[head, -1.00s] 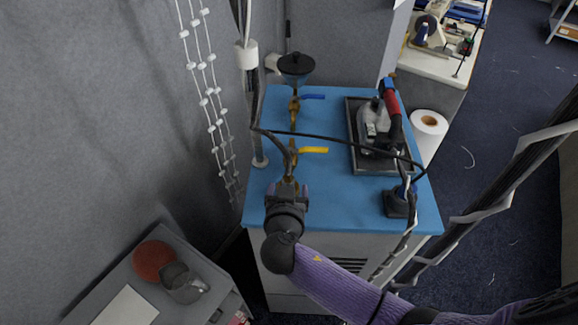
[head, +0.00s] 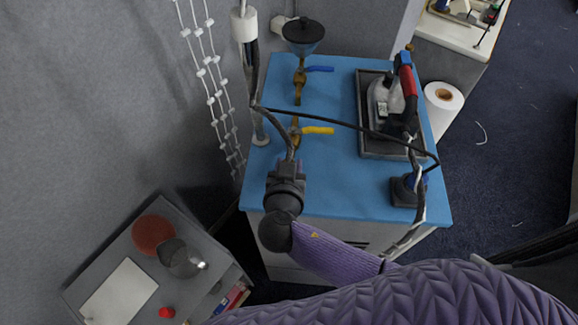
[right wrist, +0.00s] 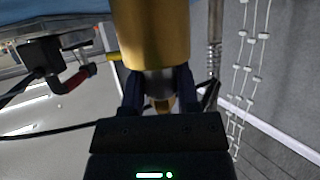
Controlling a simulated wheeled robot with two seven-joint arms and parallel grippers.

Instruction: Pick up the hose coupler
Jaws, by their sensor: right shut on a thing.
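My right gripper (head: 290,163) is at the front left of the blue-topped cabinet, reaching in on the purple sleeved arm. In the right wrist view its two dark fingers (right wrist: 160,92) are shut on the grey metal end of the brass-coloured hose coupler (right wrist: 145,32). The coupler's thick brass body stands beyond the fingertips and runs out of the picture top. In the head view the gripper mostly hides the held part. The brass valve with the yellow handle (head: 318,130) is just beyond the gripper. My left gripper is not in view.
A blue-handled brass valve (head: 320,69) with a dark funnel (head: 303,34) stands at the back. A black hose (head: 345,125) crosses the blue top (head: 330,195). A dark tray (head: 364,105) holds an iron-like appliance (head: 386,98). A grey shelf unit (head: 205,240) is at lower left.

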